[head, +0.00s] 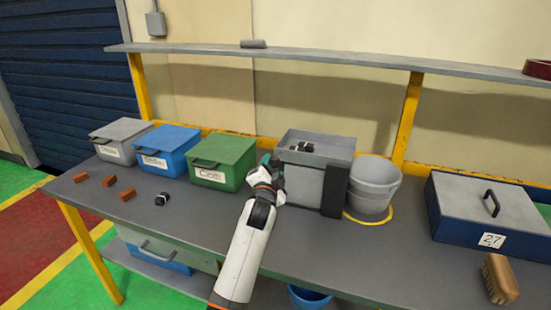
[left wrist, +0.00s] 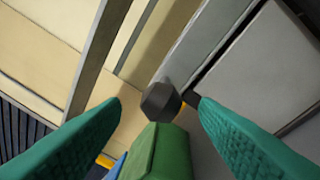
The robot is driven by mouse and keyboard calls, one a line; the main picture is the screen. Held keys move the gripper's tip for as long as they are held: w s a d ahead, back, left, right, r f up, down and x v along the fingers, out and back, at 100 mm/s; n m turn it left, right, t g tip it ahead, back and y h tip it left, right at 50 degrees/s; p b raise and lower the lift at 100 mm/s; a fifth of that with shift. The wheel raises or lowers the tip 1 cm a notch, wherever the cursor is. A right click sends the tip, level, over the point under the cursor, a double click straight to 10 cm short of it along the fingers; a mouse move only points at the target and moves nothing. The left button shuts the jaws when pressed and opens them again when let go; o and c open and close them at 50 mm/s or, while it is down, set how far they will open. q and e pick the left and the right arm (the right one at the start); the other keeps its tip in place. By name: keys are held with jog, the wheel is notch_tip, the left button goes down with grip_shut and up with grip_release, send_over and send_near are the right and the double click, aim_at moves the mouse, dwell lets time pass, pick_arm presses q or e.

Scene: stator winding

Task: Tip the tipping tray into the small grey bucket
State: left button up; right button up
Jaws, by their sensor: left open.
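The tipping tray (head: 328,152) is a grey, open-topped box standing on the bench, with a few small dark and white parts in it. The small grey bucket (head: 374,186) stands upright just right of it, inside a yellow ring. My left gripper (head: 272,164) is at the tray's left side. In the left wrist view its green fingers (left wrist: 158,103) are open, with a dark knob (left wrist: 160,101) between them in the picture. The knob sits by the tray's grey wall (left wrist: 245,70); I cannot tell whether the fingers touch it. My right gripper is not in view.
Grey (head: 121,131), blue (head: 168,140) and green (head: 223,151) lidded bins stand left of the tray. Brown blocks (head: 109,181) and a small dark part (head: 162,198) lie in front. A blue case (head: 485,215) and a brush (head: 500,279) are at right. A shelf (head: 300,56) runs above.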

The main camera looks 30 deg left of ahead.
aim_at(275, 159)
pick_arm(q)
jog(key=x, duration=0.6)
grip_shut()
